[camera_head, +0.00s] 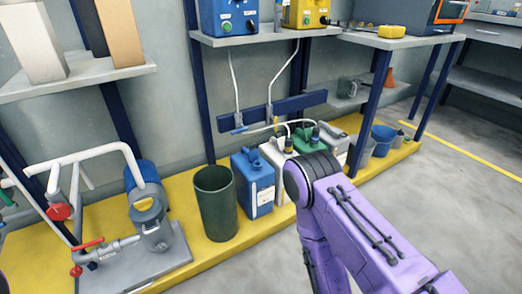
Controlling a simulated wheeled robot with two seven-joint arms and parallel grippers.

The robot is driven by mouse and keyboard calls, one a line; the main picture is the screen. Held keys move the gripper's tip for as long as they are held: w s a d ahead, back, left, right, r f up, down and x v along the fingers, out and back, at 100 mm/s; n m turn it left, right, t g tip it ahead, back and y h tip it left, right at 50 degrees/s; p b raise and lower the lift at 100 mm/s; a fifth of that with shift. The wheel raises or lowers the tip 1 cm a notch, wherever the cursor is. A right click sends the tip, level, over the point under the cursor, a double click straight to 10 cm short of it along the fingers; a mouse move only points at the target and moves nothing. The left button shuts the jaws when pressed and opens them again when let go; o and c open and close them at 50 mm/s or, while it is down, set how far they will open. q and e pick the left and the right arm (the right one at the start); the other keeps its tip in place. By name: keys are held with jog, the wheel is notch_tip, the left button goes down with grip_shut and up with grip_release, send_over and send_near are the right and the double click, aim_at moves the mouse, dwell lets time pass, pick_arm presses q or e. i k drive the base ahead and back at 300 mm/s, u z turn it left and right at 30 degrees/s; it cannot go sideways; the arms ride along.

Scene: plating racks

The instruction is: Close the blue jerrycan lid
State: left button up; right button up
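The blue jerrycan (261,188) stands upright on the yellow platform, between a dark green bin and a white jerrycan. Blue parts show on its top near the handle, but they are too small to tell whether the lid is open or shut. My purple right arm comes in from the lower right. Its dark round joint is in front of the white jerrycan, just right of the blue one in the picture. The arm bends back down out of the frame, and neither gripper is in view.
The dark green bin (215,205) stands left of the blue jerrycan. A white jerrycan (273,152) and others stand right of it, with hoses above. A pump with pipes (150,225) is at left. Shelves with blue and yellow machines hang above. Grey floor at right is clear.

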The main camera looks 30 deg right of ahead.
aim_at(253, 154)
jog(key=z, duration=0.45)
jog(key=k, duration=0.1)
jog(key=u, duration=1.15)
jog(key=i, duration=0.7)
jog(key=z, duration=2.25)
